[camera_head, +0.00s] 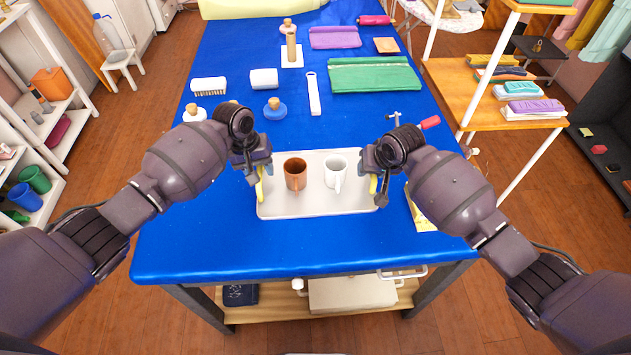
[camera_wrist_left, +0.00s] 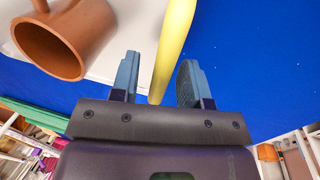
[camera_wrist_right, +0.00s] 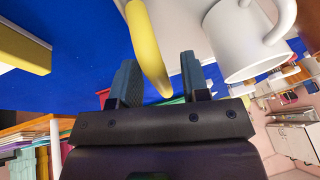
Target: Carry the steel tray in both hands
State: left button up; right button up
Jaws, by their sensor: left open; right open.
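The steel tray (camera_head: 315,208) lies on the blue table, with a brown mug (camera_head: 295,174) and a white mug (camera_head: 335,172) standing on it. It has a yellow handle at each short side. My left gripper (camera_head: 262,172) is at the left handle; in the left wrist view the open fingers (camera_wrist_left: 157,80) stand on either side of the yellow handle (camera_wrist_left: 172,45). My right gripper (camera_head: 376,177) is at the right handle; in the right wrist view the open fingers (camera_wrist_right: 160,75) stand on either side of the yellow handle (camera_wrist_right: 146,45).
The blue table (camera_head: 210,235) is clear in front of the tray. Behind it lie a brush (camera_head: 209,86), a blue knobbed object (camera_head: 275,109), a white strip (camera_head: 313,95) and a green folded cloth (camera_head: 374,75). A wooden shelf unit (camera_head: 450,90) stands at the right.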

pick_arm(q)
jog(key=shift+r, duration=0.15)
pick_arm(e)
jog(key=shift+r, duration=0.1)
pick_arm(q)
notch_tip(320, 180, up, 12)
jog(key=a, duration=0.2)
jog(key=shift+a+f, duration=0.2)
jog(key=shift+f, duration=0.05)
pick_arm(e)
jog(key=v, duration=1.1)
jog(key=shift+s+r, duration=0.2)
jog(key=shift+r, duration=0.15)
pick_arm(q)
jog(key=shift+s, duration=0.15)
pick_arm(e)
jog(key=shift+d, duration=0.1)
